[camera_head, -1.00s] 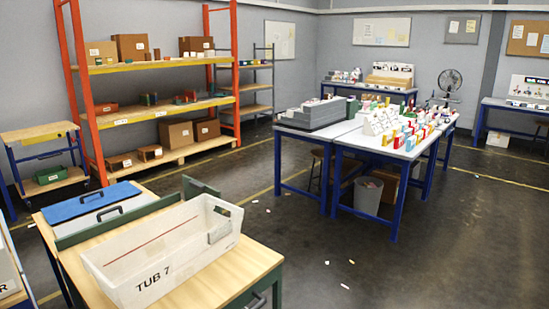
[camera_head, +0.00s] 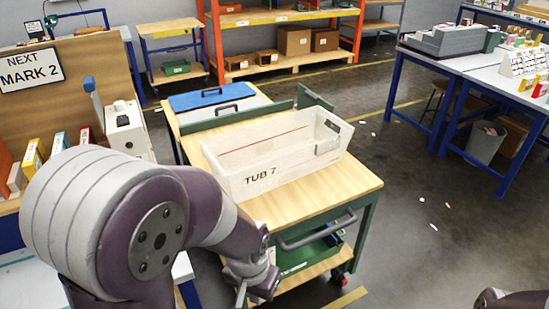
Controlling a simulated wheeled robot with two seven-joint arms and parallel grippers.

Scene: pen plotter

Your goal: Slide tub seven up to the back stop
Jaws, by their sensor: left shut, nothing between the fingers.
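Tub seven (camera_head: 228,180) is a long, open, whitish translucent tub marked "TUB 7", with a red line inside. It sits upright on the wooden top of a green cart (camera_head: 345,187). A long green rail (camera_head: 236,117) runs behind it, and a short green upright piece (camera_head: 315,98) stands at the back right. A strip of wood shows between the tub and the long rail at the left. My left gripper (camera_head: 242,292) is low in front of the cart, below its top, shut and empty, apart from the tub. My right gripper is not in view; only a bit of that arm shows.
A blue-lidded case (camera_head: 212,96) lies behind the long rail. The cart has a front handle (camera_head: 315,231) and a lower shelf with a green tray. A bench with a "NEXT MARK 2" sign (camera_head: 30,72) stands at the left. The floor right of the cart is mostly clear.

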